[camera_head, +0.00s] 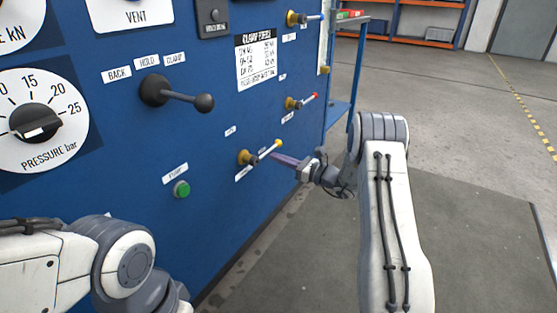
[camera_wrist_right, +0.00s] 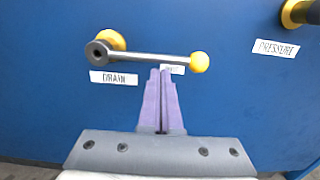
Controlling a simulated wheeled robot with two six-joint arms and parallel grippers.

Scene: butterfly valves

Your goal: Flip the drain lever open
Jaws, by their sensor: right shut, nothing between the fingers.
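The drain lever (camera_wrist_right: 150,56) is a grey metal bar on a brass-yellow hub with a yellow ball at its right end. It lies nearly level, pointing right, above the DRAIN label (camera_wrist_right: 113,78) in the right wrist view. In the head view the lever (camera_head: 266,150) sticks out from the blue panel near its lower right. My right gripper (camera_wrist_right: 160,72) has its purple fingers shut and empty, tips just below the bar, left of the ball. I cannot tell whether they touch it. The right gripper (camera_head: 281,159) also shows beside the lever in the head view. My left gripper is out of frame.
A black ball-ended lever (camera_head: 180,97), a green button (camera_head: 181,189) and a pressure dial (camera_head: 38,122) are to the left. Open floor lies right of the panel.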

